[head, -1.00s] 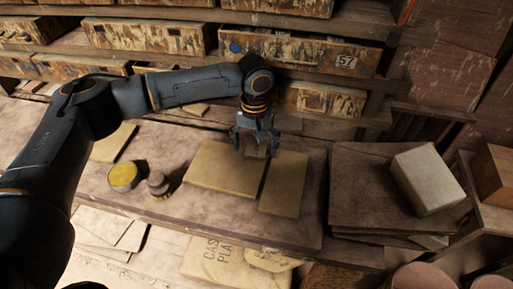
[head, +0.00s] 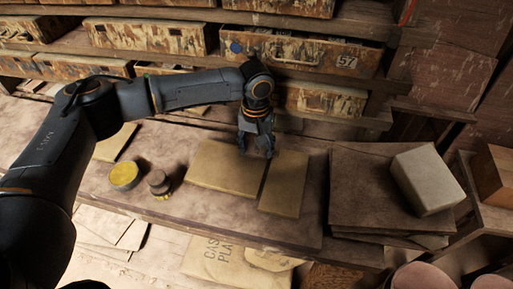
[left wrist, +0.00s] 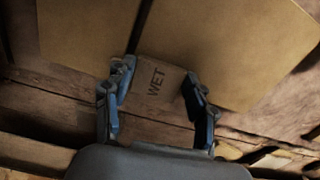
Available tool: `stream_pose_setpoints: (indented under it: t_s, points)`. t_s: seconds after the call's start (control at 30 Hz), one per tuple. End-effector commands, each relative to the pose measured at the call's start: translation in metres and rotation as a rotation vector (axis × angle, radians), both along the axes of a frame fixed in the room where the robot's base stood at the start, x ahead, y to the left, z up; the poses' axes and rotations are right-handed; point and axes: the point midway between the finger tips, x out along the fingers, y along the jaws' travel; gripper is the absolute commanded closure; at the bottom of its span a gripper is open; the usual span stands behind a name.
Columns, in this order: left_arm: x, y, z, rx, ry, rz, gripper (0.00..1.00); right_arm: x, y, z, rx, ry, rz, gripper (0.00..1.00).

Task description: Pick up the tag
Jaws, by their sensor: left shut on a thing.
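The tag is a small brown square piece marked WET (left wrist: 155,84), seen in the left wrist view between the two fingers of my left gripper (left wrist: 158,88). The fingers are shut on its two sides. In the head view my left gripper (head: 256,150) points down at the back edge of two flat tan boards. The tag cannot be made out clearly there. My right gripper is in neither view.
The larger tan board (head: 222,168) and the narrower one (head: 283,185) lie side by side on the bench. A yellow-topped tin (head: 124,175) and a small dark jar (head: 158,182) stand left. A pale block (head: 427,180) sits on stacked boards at right. Drawers (head: 303,50) rise behind.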

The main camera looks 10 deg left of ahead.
Motion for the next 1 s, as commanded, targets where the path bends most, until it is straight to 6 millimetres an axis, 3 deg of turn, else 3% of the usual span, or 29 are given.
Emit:
stream_pose_setpoints:
  t_s: [0.17, 0.27, 0.53, 0.8, 1.0]
  points:
    - [-0.001, 0.0, 0.01, 0.0, 0.001, -0.001, 0.69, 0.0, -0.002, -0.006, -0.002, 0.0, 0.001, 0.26]
    - [0.0, 0.0, 0.028, -0.003, -0.001, 0.0, 0.69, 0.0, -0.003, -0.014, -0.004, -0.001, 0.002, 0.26]
    - [-0.042, -0.036, 0.092, -0.002, -0.003, -0.007, 0.69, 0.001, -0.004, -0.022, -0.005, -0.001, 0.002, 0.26]
    - [-0.089, -0.074, 0.117, -0.001, -0.001, -0.005, 0.69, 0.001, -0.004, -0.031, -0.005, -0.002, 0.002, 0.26]
    - [-0.105, -0.087, 0.126, 0.0, 0.0, -0.001, 0.69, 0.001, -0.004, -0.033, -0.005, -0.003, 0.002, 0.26]
